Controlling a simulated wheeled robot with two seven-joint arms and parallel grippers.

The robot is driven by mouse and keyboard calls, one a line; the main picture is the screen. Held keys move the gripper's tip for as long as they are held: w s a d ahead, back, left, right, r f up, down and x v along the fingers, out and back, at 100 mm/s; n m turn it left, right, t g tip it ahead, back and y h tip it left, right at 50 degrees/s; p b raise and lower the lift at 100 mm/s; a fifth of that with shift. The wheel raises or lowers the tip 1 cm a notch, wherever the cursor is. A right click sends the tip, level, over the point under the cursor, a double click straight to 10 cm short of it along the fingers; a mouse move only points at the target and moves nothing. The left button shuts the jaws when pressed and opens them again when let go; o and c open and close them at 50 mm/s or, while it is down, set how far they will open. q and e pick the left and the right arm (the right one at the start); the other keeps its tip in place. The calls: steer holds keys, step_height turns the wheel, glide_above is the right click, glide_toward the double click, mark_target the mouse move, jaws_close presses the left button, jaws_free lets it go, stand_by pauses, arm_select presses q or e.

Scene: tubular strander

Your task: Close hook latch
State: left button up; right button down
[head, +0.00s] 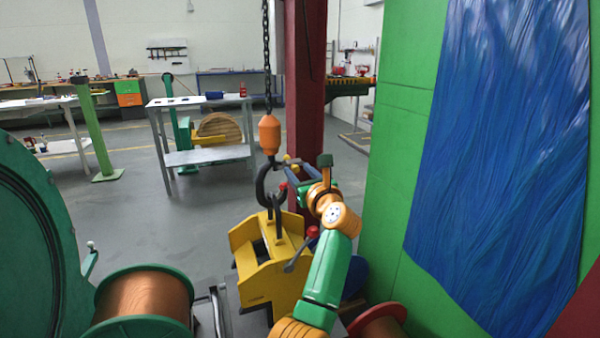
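The dark hook (262,186) hangs under an orange block (269,135) on a black chain (267,60). The hook passes through the dark ring of a yellow lifting device (262,262). A small red part (283,187) shows at the hook's right side; I cannot tell whether the latch is open or shut. My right gripper is out of view.
A dark red column (305,80) stands behind the hook. A green wall with blue sheeting (500,150) is at right. A copper-wire spool (145,297) and a large green wheel (35,240) are at lower left. Open floor lies left of the hook.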

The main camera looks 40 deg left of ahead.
arm_select(q)
jaws_close()
steer(key=m+p, duration=0.3)
steer(key=shift+f, duration=0.35)
steer(key=shift+s+a+f+m+p, duration=0.15)
steer(key=shift+s+f+m+p, duration=0.25)
steer(key=shift+m+p, duration=1.25)
steer(key=shift+s+a+f+m+p, duration=0.15)
steer(key=shift+f+m+p, duration=0.4)
steer(key=shift+m+p, duration=1.05)
steer(key=shift+s+a+f+m+p, duration=0.1)
steer(key=shift+s+f+m+p, duration=0.55)
steer(key=shift+m, duration=1.7)
steer(key=shift+w+p, duration=0.3)
steer(key=shift+w, duration=0.05)
steer(key=shift+o, duration=0.9)
jaws_free()
